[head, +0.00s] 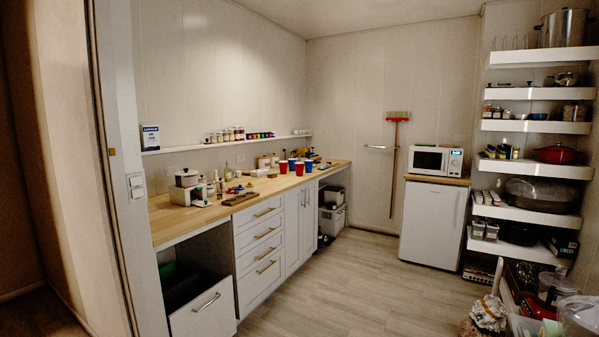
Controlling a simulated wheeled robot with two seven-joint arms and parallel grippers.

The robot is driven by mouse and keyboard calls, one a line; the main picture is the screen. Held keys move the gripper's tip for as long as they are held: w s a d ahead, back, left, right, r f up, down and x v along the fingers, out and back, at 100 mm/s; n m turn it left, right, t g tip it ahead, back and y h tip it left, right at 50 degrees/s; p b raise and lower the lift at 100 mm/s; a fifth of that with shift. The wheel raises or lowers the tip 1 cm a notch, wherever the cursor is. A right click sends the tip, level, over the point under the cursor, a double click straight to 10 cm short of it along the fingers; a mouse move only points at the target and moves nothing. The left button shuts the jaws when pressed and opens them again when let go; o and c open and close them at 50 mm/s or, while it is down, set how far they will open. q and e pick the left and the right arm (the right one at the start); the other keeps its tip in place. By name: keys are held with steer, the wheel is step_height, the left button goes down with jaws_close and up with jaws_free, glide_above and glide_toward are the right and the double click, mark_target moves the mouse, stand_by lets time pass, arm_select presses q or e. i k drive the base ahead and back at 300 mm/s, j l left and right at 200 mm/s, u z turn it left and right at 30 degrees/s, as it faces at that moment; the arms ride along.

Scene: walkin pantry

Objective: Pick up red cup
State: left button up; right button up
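A red cup (299,169) stands upright on the wooden counter (222,206) along the left wall. A second red cup (283,167) stands a little to its left. A blue cup (308,166) stands just right of the first red cup, and another blue cup (291,163) stands between and behind the red ones. The cups are small and far off, so I cannot tell whether they touch. Neither of my grippers is in the head view.
White drawers (261,237) stand under the counter. An open doorway edge (120,170) is at the left. A microwave (435,161) sits on a small white fridge (432,220) at the back. Loaded shelves (541,126) and a woven bag (489,312) are at the right. The middle floor is clear.

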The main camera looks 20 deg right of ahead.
mark_target(298, 166)
steer(key=i+l+z, duration=0.55)
steer(key=i, duration=0.4)
steer(key=i+l+z, duration=0.3)
steer(key=i, duration=0.15)
steer(key=i+j+z, duration=0.1)
steer(key=i+z, duration=0.15)
steer(key=i, duration=2.2)
steer(key=i+l+u, duration=0.1)
steer(key=i, duration=0.6)
steer(key=i+l+u, duration=0.15)
steer(key=i, duration=0.55)
